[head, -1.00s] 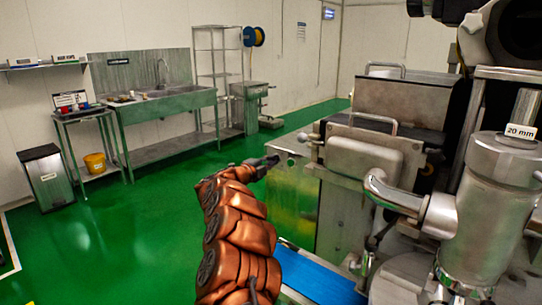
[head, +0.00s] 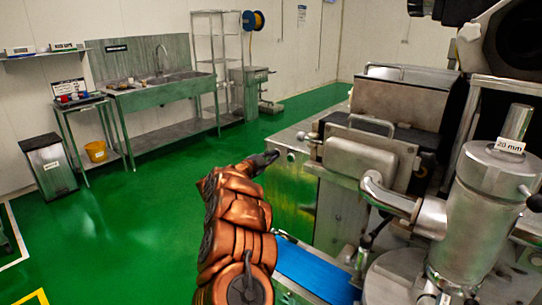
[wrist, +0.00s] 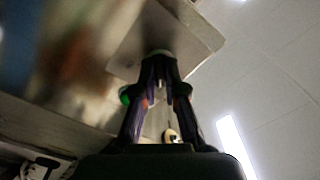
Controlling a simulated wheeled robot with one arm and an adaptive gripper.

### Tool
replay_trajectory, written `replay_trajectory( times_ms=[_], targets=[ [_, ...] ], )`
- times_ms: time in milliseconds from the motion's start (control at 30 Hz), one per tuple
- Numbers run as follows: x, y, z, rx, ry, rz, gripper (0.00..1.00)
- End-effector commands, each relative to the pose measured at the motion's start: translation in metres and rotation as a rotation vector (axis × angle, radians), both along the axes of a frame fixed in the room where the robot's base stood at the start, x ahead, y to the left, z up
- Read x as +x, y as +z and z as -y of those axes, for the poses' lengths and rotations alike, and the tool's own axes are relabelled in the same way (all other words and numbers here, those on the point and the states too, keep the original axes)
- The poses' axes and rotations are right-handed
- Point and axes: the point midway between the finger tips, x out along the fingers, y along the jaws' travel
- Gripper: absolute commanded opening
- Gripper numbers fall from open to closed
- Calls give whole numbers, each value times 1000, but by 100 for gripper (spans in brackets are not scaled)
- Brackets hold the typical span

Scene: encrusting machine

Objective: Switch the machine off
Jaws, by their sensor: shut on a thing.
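The encrusting machine (head: 345,200) stands at the right, with a steel cabinet front facing my arm. My gripper (head: 265,160) is at the cabinet's left upper edge. In the wrist view, my gripper's fingers (wrist: 160,78) converge on a small round knob (wrist: 158,53) on a metal panel (wrist: 125,62) and are shut on it. The fingertips hide much of the knob, so its setting cannot be told. A green spot (wrist: 125,98) and a small red-orange spot (wrist: 145,102) show beside the left finger. The panel is blurred.
A blue conveyor belt (head: 312,275) lies low in front of the machine. A steel pipe and cylinder marked 20 mm (head: 490,190) stand at the right. A sink bench (head: 165,92), a small table and a bin (head: 48,165) line the far wall.

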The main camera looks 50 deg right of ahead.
Motion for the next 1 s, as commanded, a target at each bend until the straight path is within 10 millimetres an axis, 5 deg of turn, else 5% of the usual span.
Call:
replay_trajectory(
  times_ms=[333, 367, 600, 1000],
  targets=[
    [0, 1, 0, -2, 1, -3, 0],
    [0, 1, 0, -2, 1, -3, 11],
    [0, 1, 0, -2, 1, -3, 35],
    [0, 0, -5, 1, 2, -2, 35]
  ],
)
